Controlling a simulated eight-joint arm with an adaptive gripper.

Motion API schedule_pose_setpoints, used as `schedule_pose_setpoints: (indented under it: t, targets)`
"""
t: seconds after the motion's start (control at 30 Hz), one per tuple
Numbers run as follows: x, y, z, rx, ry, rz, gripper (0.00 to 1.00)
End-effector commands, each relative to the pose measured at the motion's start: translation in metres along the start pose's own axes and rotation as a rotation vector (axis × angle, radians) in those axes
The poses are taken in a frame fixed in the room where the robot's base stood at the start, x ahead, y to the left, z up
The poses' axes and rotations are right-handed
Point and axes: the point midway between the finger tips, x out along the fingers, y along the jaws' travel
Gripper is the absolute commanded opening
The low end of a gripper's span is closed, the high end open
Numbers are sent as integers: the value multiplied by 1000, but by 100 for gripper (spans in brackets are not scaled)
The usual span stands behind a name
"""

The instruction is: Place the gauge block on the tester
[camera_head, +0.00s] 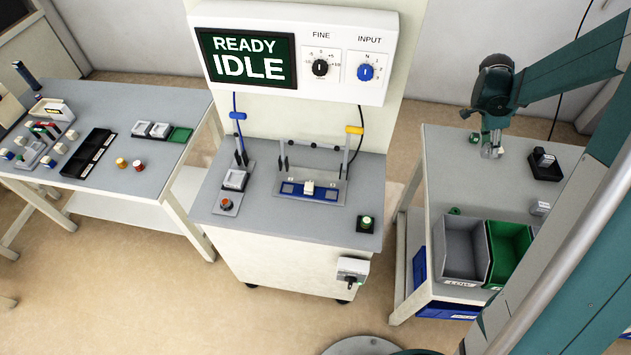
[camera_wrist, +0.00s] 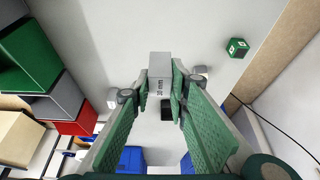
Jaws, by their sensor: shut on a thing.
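My gripper (camera_head: 491,152) is over the right-hand table, low near its back edge. In the wrist view my gripper (camera_wrist: 160,90) is shut on the gauge block (camera_wrist: 159,66), a light grey block marked in mm, held between the fingertips. In the head view the block is too small to make out clearly. The tester (camera_head: 293,52) stands in the middle, its screen reading READY IDLE. On its bench are a fixture with a blue strip (camera_head: 327,193) and a small light piece in its middle, and a smaller fixture (camera_head: 235,180) to the left.
A black holder (camera_head: 545,168) and a small pale block (camera_head: 540,208) are right of my gripper. Grey (camera_head: 462,236) and green (camera_head: 508,240) bins stand at the table's front. The left table (camera_head: 150,180) holds trays and small parts.

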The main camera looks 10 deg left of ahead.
Motion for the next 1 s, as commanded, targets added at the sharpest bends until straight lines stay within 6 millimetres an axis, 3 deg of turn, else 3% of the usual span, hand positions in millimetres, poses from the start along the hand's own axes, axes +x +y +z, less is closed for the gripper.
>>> schedule_pose_setpoints:
  t: [0.47,1.0]
  targets:
    - [-41,27,116,-241,0,-100,4]
    - [-84,87,235,-527,-1,-218,4]
